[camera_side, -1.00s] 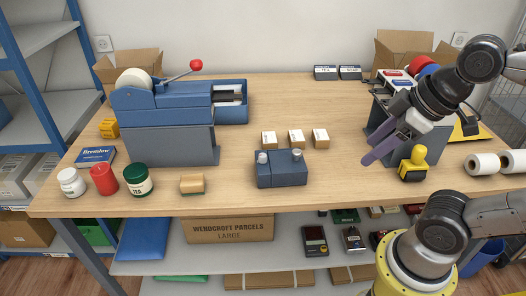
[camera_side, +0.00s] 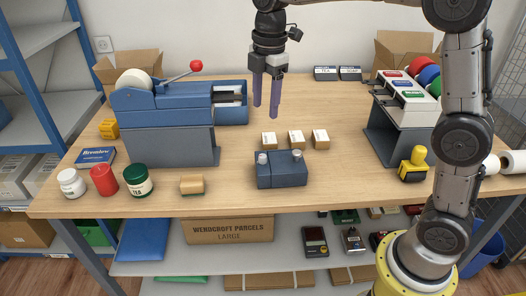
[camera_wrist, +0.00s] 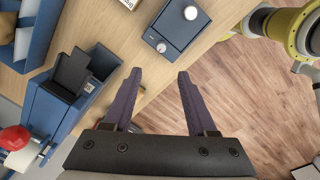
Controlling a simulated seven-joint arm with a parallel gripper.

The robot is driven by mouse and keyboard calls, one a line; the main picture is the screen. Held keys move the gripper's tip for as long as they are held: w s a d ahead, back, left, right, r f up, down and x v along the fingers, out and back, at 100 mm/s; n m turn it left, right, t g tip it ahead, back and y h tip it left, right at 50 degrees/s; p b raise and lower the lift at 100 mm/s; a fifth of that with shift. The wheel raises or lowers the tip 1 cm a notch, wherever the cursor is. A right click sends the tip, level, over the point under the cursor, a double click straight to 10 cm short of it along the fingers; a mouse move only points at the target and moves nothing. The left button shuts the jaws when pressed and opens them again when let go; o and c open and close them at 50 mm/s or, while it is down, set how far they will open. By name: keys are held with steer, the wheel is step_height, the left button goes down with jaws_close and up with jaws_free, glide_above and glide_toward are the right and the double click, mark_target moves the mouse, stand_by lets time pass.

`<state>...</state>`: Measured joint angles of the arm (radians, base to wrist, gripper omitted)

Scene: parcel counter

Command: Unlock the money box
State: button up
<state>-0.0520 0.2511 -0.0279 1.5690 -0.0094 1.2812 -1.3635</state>
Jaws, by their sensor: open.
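A small blue-grey box (camera_side: 282,175), which looks like the money box, stands near the table's front edge. It has two pale knobs on top. In the wrist view the box (camera_wrist: 178,32) shows a white round knob (camera_wrist: 190,13) and a small silver round fitting (camera_wrist: 161,47). My gripper (camera_side: 265,108) is open and empty, fingers pointing down, in the air behind and above the box. In the wrist view its fingertips (camera_wrist: 159,73) are apart with nothing between them. I cannot tell whether the box is locked, and its contents are hidden.
A blue machine (camera_side: 160,110) with a red-knobbed lever stands left of my gripper. Several small cartons (camera_side: 296,137) lie just behind the box. A tan block (camera_side: 192,185) and jars (camera_side: 104,180) are left of it. A yellow-handled stamp (camera_side: 414,165) is at the right.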

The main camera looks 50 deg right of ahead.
mark_target(263, 156)
steer(key=f, duration=1.5)
steer(key=shift+w, duration=0.35)
jaws_close()
